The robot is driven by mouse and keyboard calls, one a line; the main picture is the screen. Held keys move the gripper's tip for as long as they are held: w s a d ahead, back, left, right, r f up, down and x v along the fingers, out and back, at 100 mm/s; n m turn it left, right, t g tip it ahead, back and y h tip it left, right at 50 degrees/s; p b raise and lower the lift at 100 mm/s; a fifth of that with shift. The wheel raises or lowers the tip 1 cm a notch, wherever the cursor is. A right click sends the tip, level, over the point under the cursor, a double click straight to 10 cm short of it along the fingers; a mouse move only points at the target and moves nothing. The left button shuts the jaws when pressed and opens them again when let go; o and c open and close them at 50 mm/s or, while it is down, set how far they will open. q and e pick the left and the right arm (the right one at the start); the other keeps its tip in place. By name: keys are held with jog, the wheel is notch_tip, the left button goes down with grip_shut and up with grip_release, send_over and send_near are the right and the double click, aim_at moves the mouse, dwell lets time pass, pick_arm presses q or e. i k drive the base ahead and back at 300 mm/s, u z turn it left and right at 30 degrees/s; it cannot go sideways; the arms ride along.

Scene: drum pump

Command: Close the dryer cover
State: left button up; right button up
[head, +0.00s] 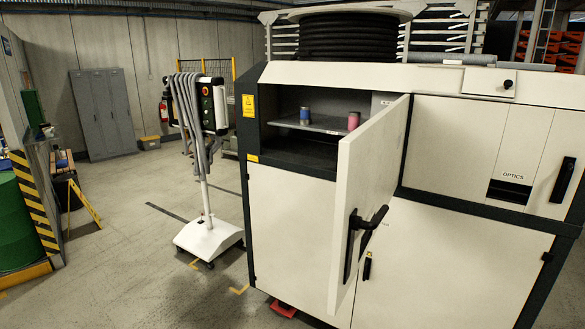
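A cream cover (372,160) on the large cream and dark machine (292,230) stands open. It is swung out toward me from the right side of a dark compartment (290,150). A black handle (362,232) sits near the cover's free edge. The cover hides the right part of the compartment. Neither of my grippers is in view, so their place relative to the cover does not show.
Right of the cover is a shut panel marked OPTICS (475,140). A white wheeled stand (208,236) with grey hoses is left of the machine. Grey lockers (104,112) and a green drum (17,225) are farther left. The floor between drum and stand is mostly clear.

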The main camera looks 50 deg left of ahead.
aim_at(370, 156)
jog(key=u, duration=1.25)
jog(key=i, duration=0.95)
jog(key=z, duration=1.65)
